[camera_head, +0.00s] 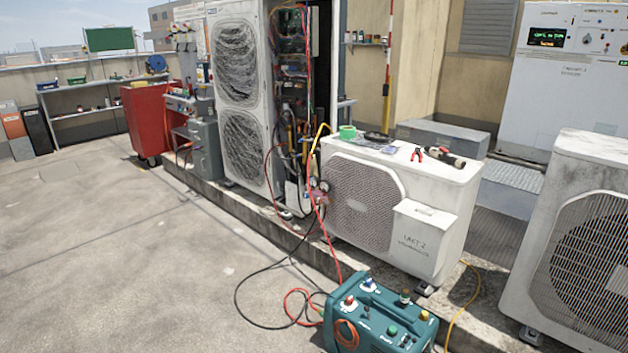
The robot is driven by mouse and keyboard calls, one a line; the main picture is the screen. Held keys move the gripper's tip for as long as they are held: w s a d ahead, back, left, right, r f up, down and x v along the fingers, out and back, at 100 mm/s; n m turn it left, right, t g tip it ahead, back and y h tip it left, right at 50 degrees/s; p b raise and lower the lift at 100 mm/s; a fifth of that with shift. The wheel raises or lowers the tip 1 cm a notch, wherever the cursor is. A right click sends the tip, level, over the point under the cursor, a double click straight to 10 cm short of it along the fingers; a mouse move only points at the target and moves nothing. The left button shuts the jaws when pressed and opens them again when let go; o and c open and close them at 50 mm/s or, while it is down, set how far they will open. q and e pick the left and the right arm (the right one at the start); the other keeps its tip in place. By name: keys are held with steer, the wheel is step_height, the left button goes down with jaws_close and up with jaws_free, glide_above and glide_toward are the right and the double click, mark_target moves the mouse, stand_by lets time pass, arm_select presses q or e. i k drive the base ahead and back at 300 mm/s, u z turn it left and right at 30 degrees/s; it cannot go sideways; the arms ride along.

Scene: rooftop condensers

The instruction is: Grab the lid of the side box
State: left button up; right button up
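The side box (424,252) is a small white box on the front right side of the low white condenser (362,197). Its front face carries dark lettering that reads "UNIT 2" with a smaller line below. Its lid (425,214) appears as the slightly projecting top part of the box and looks closed. I cannot make out a clear seam or handle at this size. Neither of my grippers is in view, and nothing touches the box.
A teal machine (378,318) with hoses stands on the ground before the box. Red-handled pliers (418,154) and a green tape roll (347,132) lie on the condenser. Another condenser (575,245) stands at right. A concrete curb (290,232) runs below; open floor (120,250) lies left.

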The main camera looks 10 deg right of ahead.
mark_target(441, 218)
steer(key=u, duration=0.45)
steer(key=i, duration=2.35)
steer(key=z, duration=0.75)
steer(key=i, duration=1.2)
steer(key=z, duration=1.25)
